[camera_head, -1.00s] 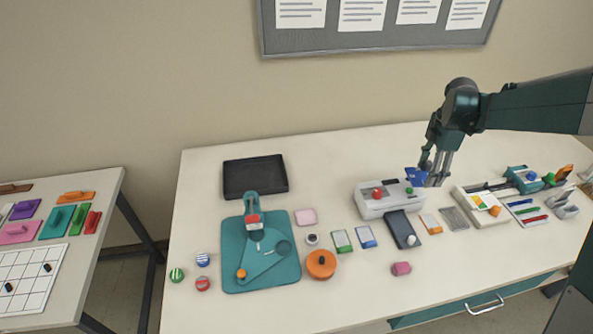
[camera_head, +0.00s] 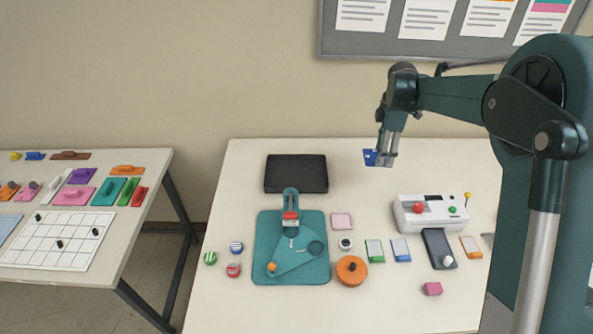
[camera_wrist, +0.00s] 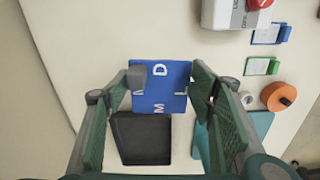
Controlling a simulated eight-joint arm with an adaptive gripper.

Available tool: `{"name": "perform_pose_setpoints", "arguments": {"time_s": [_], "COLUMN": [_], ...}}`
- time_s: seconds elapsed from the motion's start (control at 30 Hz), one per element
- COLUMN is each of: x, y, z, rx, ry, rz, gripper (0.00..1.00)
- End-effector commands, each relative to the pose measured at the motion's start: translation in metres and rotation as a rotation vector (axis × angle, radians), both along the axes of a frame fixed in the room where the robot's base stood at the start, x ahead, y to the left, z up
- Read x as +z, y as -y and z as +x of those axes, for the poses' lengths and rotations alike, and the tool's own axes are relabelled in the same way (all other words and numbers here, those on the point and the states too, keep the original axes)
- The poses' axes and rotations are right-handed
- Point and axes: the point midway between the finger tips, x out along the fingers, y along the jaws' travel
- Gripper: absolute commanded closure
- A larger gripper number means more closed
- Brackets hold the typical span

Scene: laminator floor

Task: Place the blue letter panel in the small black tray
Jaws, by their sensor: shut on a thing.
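My gripper (camera_head: 384,160) is shut on the blue letter panel (camera_head: 370,157) and holds it up in the air, to the right of the small black tray (camera_head: 297,174). In the wrist view the panel (camera_wrist: 160,80) sits between my fingers (camera_wrist: 168,92), with white letters, among them D, L and M, on its face. The black tray (camera_wrist: 143,140) shows just below the panel in that view and is partly covered by it. The tray looks empty and lies flat at the back of the table.
A teal board with a stamp-like arm (camera_head: 291,260) stands in front of the tray. A grey-white machine (camera_head: 431,212) with red and green buttons stands at the right. Small cards and an orange round knob (camera_head: 351,270) lie between.

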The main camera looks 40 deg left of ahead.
Motion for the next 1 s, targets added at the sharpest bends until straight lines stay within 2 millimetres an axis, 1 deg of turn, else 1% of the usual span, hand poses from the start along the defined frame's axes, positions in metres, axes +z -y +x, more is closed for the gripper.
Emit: {"name": "perform_pose_setpoints", "arguments": {"time_s": [0.03,0.1,0.27,0.4,0.6,0.7,0.8,0.97,1.0], "x": [0.0,-0.001,-0.002,-0.003,-0.005,-0.007,-0.007,-0.008,-0.015], "y": [-0.02,-0.042,-0.094,-0.138,-0.197,-0.221,-0.239,-0.262,-0.262], "z": [-0.008,-0.017,-0.042,-0.068,-0.106,-0.124,-0.138,-0.157,-0.157], "rx": [0.009,0.014,0.027,0.04,0.055,0.061,0.066,0.071,0.07], "ry": [0.0,0.0,0.0,0.0,0.0,0.0,0.0,0.0,0.0], "rz": [0.0,0.0,0.0,0.0,0.0,0.0,0.0,0.0,0.0], "gripper": [0.63,0.63,0.63,0.63,0.63,0.63,0.63,0.63,0.63]}}
